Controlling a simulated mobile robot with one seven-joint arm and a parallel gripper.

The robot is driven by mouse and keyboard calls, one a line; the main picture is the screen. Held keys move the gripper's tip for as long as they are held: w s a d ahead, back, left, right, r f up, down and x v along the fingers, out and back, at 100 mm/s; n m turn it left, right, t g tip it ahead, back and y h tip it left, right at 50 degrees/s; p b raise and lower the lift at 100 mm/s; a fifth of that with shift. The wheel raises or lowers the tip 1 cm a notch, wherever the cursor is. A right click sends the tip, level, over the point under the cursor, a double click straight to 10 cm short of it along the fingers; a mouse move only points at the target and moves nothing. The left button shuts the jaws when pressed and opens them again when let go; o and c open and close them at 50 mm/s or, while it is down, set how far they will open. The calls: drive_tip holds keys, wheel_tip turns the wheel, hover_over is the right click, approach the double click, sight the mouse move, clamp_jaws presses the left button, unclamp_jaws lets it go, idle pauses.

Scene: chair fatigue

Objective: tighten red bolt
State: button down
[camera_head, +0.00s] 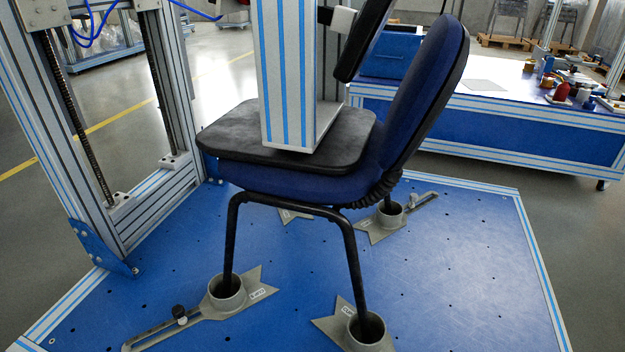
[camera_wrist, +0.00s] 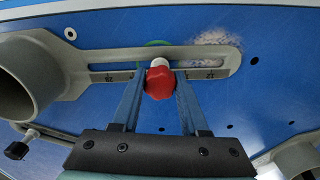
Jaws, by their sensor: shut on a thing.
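The red bolt (camera_wrist: 160,82) has a rounded knob head and sits at the slot of a grey slotted bracket (camera_wrist: 100,60) in the wrist view. My gripper (camera_wrist: 160,88) has its two blue fingers on either side of the red bolt and is shut on it. A green ring shows just behind the bolt. The slot has a printed scale along its lower edge. The head view shows neither the red bolt nor my gripper.
A blue chair (camera_head: 300,180) stands with its legs in grey cup brackets (camera_head: 226,290) on a blue perforated plate (camera_head: 450,270). A profile column presses on its seat pad. A black knob (camera_wrist: 17,150) is at lower left in the wrist view. A blue workbench (camera_head: 500,125) stands behind.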

drive_tip(key=m, duration=0.3)
drive_tip(key=shift+m, duration=0.3)
drive_tip(key=shift+c, duration=2.2)
unclamp_jaws()
drive_tip(key=n, duration=0.3)
drive_tip(key=shift+p, duration=0.4)
drive_tip(key=shift+n, duration=0.5)
